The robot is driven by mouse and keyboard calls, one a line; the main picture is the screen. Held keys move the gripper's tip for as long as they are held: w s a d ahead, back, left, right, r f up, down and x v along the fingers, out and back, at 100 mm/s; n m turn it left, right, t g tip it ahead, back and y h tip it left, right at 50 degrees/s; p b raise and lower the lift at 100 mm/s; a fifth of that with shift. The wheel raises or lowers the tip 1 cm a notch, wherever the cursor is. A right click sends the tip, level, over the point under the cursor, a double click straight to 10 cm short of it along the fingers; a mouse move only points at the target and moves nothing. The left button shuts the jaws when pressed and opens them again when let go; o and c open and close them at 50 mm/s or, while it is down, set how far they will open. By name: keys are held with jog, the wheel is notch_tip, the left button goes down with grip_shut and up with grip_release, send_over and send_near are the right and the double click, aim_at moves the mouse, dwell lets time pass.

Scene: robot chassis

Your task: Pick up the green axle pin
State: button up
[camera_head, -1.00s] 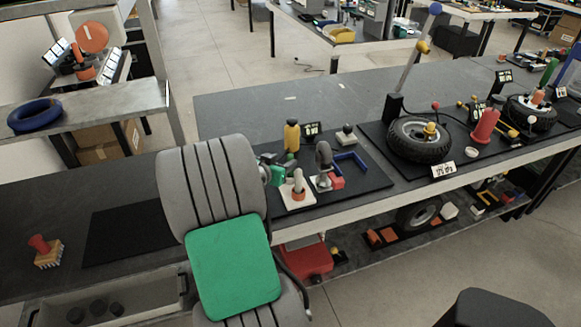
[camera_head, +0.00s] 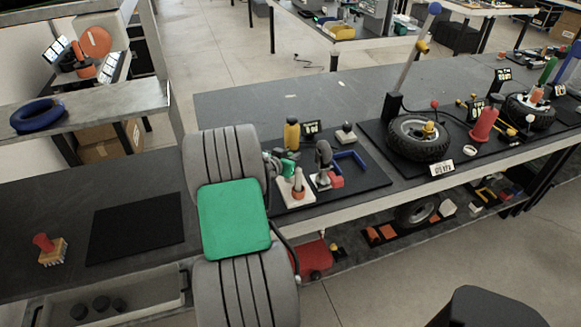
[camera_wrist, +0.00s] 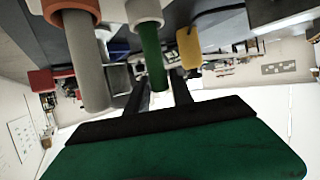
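The green axle pin (camera_wrist: 150,55) shows in the wrist view, which looks upside down, with a pale collar at its base. My gripper (camera_wrist: 160,92) has its two dark fingers apart, with the pin's free end between them in the picture. I cannot tell whether the fingers are level with the pin or short of it. Nothing is held.
A grey pin (camera_wrist: 85,60) in an orange ring stands close beside the green pin; its white block (camera_head: 295,196) shows in the head view. A yellow cylinder (camera_head: 292,134) stands behind.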

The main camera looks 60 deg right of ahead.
grip_shut()
dwell(1.0)
